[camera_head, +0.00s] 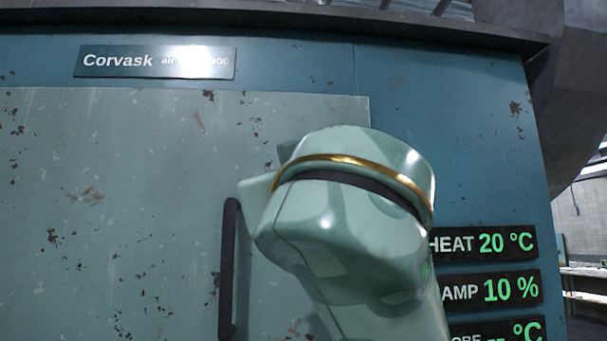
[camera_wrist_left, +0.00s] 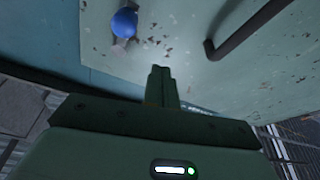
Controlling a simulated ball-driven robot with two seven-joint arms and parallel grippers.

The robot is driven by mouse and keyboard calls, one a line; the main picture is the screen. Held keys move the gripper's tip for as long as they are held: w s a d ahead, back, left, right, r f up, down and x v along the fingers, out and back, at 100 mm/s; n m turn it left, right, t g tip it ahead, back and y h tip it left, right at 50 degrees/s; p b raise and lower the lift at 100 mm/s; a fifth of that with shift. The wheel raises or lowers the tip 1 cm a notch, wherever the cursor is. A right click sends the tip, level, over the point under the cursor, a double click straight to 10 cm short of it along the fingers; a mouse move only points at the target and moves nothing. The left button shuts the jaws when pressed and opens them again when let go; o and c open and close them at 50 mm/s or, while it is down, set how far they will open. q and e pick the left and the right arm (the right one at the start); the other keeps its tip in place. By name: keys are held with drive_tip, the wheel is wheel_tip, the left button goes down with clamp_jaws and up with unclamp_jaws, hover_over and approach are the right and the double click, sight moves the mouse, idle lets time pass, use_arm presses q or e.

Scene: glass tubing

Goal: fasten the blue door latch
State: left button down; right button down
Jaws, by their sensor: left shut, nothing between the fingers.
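The blue door latch shows in the left wrist view as a round blue knob (camera_wrist_left: 124,23) on a small pale mount, near the top edge and left of centre. It sits on the pale green door (camera_wrist_left: 215,75), close to the door's edge. My left gripper (camera_wrist_left: 161,70) is shut and empty. Its fingertips appear below and to the right of the knob, apart from it. In the head view the latch is not seen. My arm covers part of the door (camera_head: 110,200) and its right edge there, and hides the gripper. My right gripper is in neither view.
A dark bar handle (camera_head: 228,270) stands out from the door, left of my arm; it also shows in the left wrist view (camera_wrist_left: 245,30). Green readouts (camera_head: 490,290) are on the blue cabinet (camera_head: 470,140) at right. A name plate (camera_head: 155,62) is above the door.

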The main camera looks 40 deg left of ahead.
use_arm(q)
drive_tip(key=d, duration=0.1)
drive_tip(key=s+d, duration=0.1)
drive_tip(key=d, duration=0.3)
drive_tip(key=shift+s+d+f, duration=0.1)
drive_tip(key=shift+s+d, duration=0.05)
drive_tip(key=shift+s, duration=0.15)
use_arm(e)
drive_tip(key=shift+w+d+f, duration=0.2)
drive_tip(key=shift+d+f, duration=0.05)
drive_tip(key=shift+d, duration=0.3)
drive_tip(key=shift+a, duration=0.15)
